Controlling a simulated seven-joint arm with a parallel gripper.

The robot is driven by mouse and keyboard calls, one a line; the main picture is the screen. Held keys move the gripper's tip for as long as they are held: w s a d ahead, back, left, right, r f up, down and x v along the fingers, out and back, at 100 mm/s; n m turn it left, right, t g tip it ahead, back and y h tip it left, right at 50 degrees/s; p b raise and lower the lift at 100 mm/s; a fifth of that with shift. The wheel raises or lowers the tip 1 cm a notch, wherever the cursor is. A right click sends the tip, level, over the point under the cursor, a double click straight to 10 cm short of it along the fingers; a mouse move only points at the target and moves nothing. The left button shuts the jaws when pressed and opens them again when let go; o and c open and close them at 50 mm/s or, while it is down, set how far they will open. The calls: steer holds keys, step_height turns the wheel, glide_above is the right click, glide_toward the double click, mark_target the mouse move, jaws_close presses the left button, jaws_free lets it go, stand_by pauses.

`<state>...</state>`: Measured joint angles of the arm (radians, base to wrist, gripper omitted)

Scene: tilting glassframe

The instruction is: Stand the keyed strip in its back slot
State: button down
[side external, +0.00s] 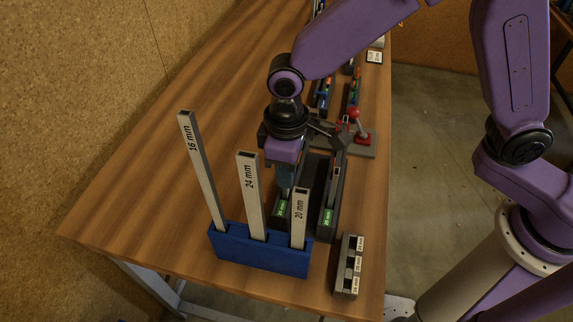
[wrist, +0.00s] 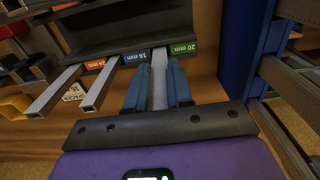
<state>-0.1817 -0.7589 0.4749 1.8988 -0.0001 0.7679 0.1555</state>
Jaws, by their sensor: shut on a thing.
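My gripper (side external: 286,182) points down over the dark frame (side external: 312,170), just behind the blue rack. In the wrist view its blue fingers (wrist: 157,72) are shut on a pale grey strip (wrist: 159,88). The strip's far end reaches the dark block between the blue 16 mm label (wrist: 138,57) and the green 20 mm label (wrist: 182,49). I cannot tell whether it is seated there, and no key on it shows. In the side view the fingers mostly hide it.
The blue rack (side external: 258,258) holds upright bars marked 16 mm (side external: 199,165), 24 mm (side external: 250,195) and 20 mm (side external: 299,215). A small labelled block (side external: 347,268) stands to its right. A red-knobbed joystick (side external: 358,125) is behind. The table's left side is clear.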

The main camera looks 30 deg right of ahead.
steer(key=shift+f, duration=0.9)
steer(key=c, duration=0.9)
jaws_free()
steer(key=shift+r, duration=0.1)
step_height(320, 180, up, 17)
steer(key=shift+r, duration=0.15)
steer(key=s+d+f+n, duration=0.1)
steer(key=s+d+f, duration=0.1)
steer(key=s+d, duration=0.4)
steer(key=s+d+f+n, duration=0.1)
steer(key=s+d+f, duration=0.2)
steer(key=s+d, duration=0.3)
steer(key=s+d+f+n, duration=0.1)
steer(key=s+d+f, duration=0.2)
steer(key=d, duration=1.1)
steer(key=shift+s+d+n, duration=0.2)
steer(key=shift+s+n, duration=0.1)
steer(key=shift+s, duration=1.3)
